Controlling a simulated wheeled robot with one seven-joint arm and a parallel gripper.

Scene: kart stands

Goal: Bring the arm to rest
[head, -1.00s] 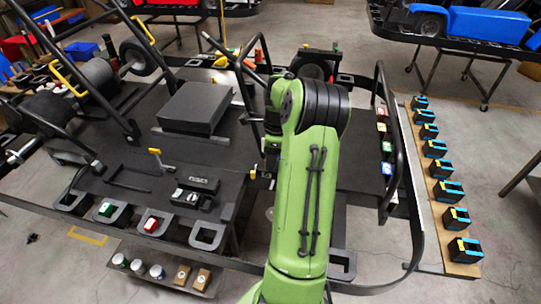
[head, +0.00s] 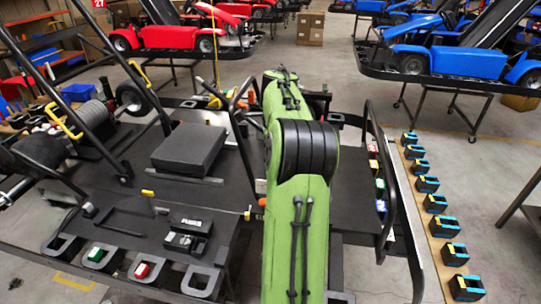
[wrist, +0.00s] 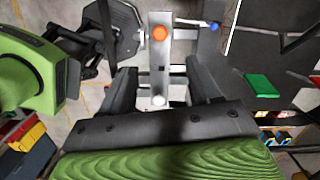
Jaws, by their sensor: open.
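My gripper (wrist: 161,78) shows in the wrist view with its two dark fingers spread apart and nothing gripped between them. A pale metal bar with an orange knob (wrist: 160,33) shows between and beyond the fingers; I cannot tell its distance. My green arm (head: 300,215) runs up the middle of the head view, over the kart stand (head: 185,203). In the head view my gripper is hidden behind the arm.
A black seat-like block (head: 188,148) and a black box (head: 187,236) sit on the kart stand, with black tubes around. A board (head: 440,232) with several black-and-blue holders lies at right. Red (head: 185,35) and blue (head: 440,62) karts stand behind.

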